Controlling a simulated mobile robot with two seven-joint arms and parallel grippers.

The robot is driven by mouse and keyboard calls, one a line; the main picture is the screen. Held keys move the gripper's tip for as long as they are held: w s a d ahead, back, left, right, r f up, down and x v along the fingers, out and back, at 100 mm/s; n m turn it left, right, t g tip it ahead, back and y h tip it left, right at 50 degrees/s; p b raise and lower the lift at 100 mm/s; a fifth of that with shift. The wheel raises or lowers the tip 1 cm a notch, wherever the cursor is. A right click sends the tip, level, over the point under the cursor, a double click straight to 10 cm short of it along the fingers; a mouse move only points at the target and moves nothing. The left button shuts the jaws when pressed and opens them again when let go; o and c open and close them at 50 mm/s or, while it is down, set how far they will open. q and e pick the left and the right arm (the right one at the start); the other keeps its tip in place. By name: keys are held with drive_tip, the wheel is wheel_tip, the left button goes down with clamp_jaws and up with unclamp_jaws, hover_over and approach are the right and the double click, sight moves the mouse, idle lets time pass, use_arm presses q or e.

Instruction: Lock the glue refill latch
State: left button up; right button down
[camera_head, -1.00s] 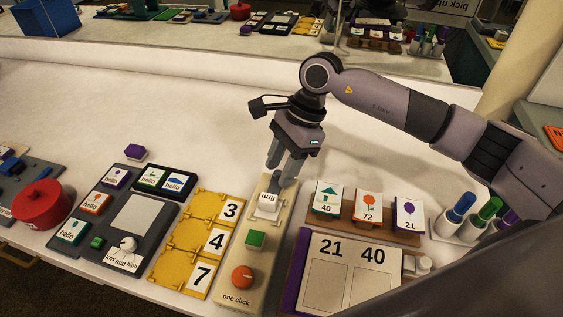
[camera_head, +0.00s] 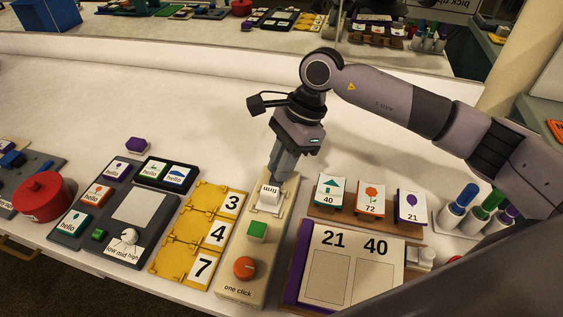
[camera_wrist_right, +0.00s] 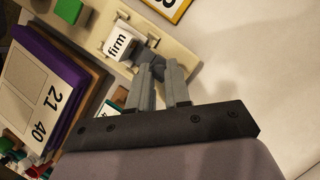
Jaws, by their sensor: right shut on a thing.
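A long cream panel (camera_head: 245,285) marked "one click" carries a white block marked "firm" (camera_head: 268,196), a green button (camera_head: 257,230) and an orange knob (camera_head: 245,267). My right gripper (camera_head: 277,180) is over the panel's far end, just behind the white block. Its fingers point down and are shut on a small grey piece at the panel; the fingers hide most of it. In the right wrist view the grey piece (camera_wrist_right: 150,60) shows beside the "firm" block (camera_wrist_right: 117,42). No label marks a glue refill latch. My left gripper is not in view.
Left of the panel are yellow hinged plates (camera_head: 203,228) numbered 3, 4 and 7, a dark control board (camera_head: 90,240) and a red pot (camera_head: 43,197). Right are a card rack (camera_head: 365,222), a purple-edged board (camera_head: 345,268) and marker pens (camera_head: 487,206). The white table behind is clear.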

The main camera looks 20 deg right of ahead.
drive_tip(key=c, duration=1.1)
unclamp_jaws()
drive_tip(key=shift+s+a, duration=0.15)
drive_tip(key=shift+s, duration=0.05)
drive_tip(key=shift+o, duration=0.2)
drive_tip(key=shift+w+r, duration=0.1)
drive_tip(key=shift+d+r, duration=0.2)
drive_tip(key=shift+r, duration=0.1)
drive_tip(key=v, duration=0.6)
drive_tip(key=shift+r, duration=0.1)
